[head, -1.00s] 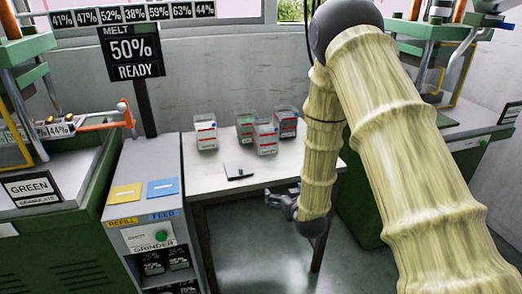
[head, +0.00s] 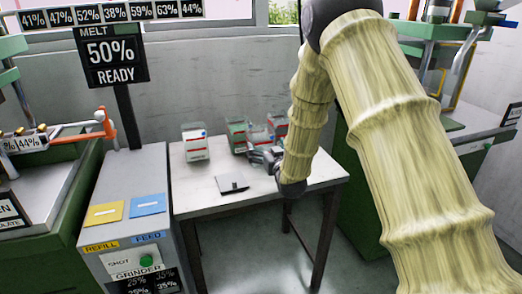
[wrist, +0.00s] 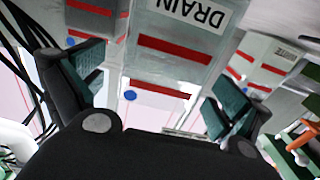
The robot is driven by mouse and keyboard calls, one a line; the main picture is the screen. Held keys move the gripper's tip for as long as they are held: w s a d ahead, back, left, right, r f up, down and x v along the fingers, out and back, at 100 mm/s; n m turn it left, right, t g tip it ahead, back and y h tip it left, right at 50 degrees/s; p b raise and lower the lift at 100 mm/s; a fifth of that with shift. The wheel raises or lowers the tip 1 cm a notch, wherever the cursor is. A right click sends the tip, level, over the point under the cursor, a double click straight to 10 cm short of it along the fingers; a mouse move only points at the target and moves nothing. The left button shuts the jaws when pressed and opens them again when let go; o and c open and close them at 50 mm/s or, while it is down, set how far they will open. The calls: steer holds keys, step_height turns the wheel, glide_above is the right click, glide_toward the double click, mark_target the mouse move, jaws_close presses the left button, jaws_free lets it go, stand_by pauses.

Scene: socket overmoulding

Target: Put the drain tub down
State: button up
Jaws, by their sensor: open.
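The drain tub (wrist: 170,66) is a clear tub with red stripes and a DRAIN label, upside down in the wrist view. It lies between my gripper's (wrist: 155,92) two dark green finger pads, which stand apart with visible gaps to the tub. In the head view my gripper (head: 266,156) is at the tubs on the table, in front of the drain tub (head: 259,132) and partly covering it. The tub appears to stand on the table (head: 215,203). My gripper is open and holds nothing.
A dark flat plate (head: 232,183) lies in front. The table's front left is clear.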

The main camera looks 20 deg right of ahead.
mark_target(256, 133)
steer(key=shift+w+a+r, duration=0.1)
steer(key=shift+w+r, duration=0.05)
steer(key=shift+w, duration=0.8)
steer(key=shift+w+a+r, duration=0.1)
steer(key=shift+w+a, duration=0.05)
steer(key=shift+w, duration=0.75)
steer(key=shift+w+a+r, duration=0.1)
steer(key=shift+w+r, duration=0.05)
steer(key=shift+w, duration=0.8)
steer(key=c, duration=1.1)
steer(key=shift+o, duration=0.2)
